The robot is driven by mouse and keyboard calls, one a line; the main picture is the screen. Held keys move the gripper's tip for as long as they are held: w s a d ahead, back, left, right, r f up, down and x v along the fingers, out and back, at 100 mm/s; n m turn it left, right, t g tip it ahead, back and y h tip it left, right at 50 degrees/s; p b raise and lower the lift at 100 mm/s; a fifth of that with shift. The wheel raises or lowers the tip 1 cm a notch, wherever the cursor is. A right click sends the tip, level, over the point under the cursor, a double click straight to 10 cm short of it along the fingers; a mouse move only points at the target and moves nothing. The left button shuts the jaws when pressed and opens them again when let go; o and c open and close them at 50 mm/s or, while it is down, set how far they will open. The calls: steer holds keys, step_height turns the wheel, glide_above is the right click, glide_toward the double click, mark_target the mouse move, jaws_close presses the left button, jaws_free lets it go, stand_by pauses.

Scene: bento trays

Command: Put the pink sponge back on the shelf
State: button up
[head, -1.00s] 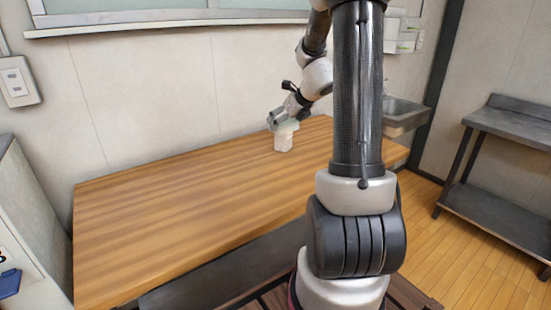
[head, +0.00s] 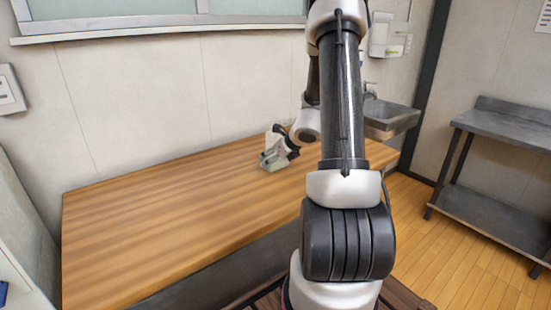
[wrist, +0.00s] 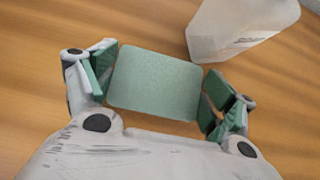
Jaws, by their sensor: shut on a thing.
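My gripper (wrist: 157,98) is shut on a pale green sponge-like block (wrist: 155,83) with rounded corners. The block sits between both green-padded fingers in the wrist view. In the head view my gripper (head: 273,160) is low over the far right part of the wooden table (head: 150,215), partly beside my own arm. I cannot tell whether the block touches the table. I see no pink sponge in either view. A grey metal rack (head: 505,125) with a lower shelf (head: 480,215) stands at the far right.
A white container (wrist: 240,25) stands on the table close beyond my gripper; it also shows in the head view (head: 274,138). A metal sink (head: 390,117) is past the table's right end. The left and middle of the table are clear.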

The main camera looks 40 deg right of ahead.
steer(key=shift+f, duration=0.15)
steer(key=o, duration=0.6)
